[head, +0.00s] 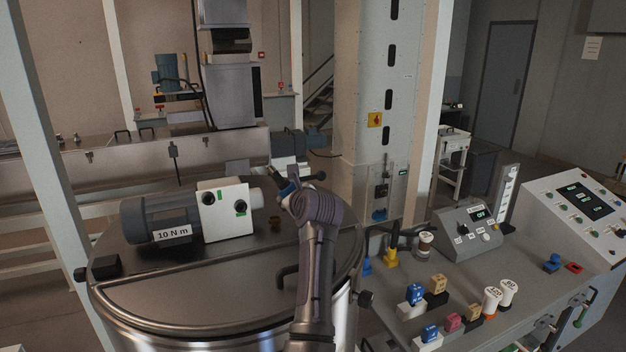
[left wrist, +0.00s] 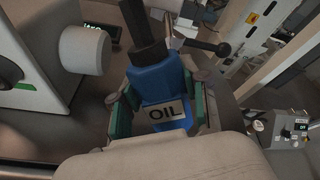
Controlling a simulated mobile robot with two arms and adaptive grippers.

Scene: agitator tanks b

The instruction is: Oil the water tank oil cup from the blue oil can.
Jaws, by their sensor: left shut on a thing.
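My left gripper (head: 290,190) is shut on the blue oil can (left wrist: 152,84), which has an OIL label and a black neck. In the left wrist view the gripper's fingers (left wrist: 160,102) hold the can from both sides. In the head view the gripper and arm hide most of the can, above the right part of a steel tank lid (head: 200,284). A small brass cup (head: 275,222), apparently an oil cup, stands on the lid left of and below the gripper. No label names the tank. My right gripper is not in view.
A grey motor (head: 152,220) marked 10 N m, with a white box (head: 226,210), sits on the lid left of the cup. A bench (head: 470,290) at right holds a yellow can (head: 390,258), a small blue item (head: 367,265), blocks and white containers. The front lid is mostly clear.

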